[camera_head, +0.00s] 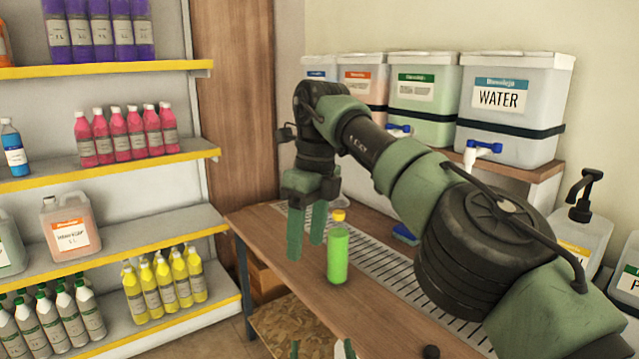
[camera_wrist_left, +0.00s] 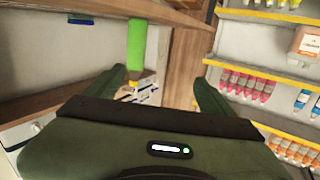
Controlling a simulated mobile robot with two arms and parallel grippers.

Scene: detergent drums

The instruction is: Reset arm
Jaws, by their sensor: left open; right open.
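My right gripper (camera_head: 306,242) hangs over the wooden counter in the head view, its green fingers pointing down. It is open and I see nothing between its fingers. A green bottle (camera_head: 338,258) with a yellow-orange cap (camera_head: 338,215) stands upright on the counter just right of those fingers. My left gripper (camera_head: 320,350) shows only its fingertips at the bottom edge, apart and empty. In the left wrist view my left gripper (camera_wrist_left: 157,85) is open, and the green bottle (camera_wrist_left: 136,45) appears beyond its fingers, apart from them.
The wooden counter (camera_head: 268,222) has a metal drain grille (camera_head: 372,262). A blue sponge-like item (camera_head: 405,234) lies near the wall. Dispenser drums, including one labelled WATER (camera_head: 515,105), stand on a raised shelf behind. Bottle-filled shelves (camera_head: 110,165) stand at the left. A pump bottle (camera_head: 578,240) is at right.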

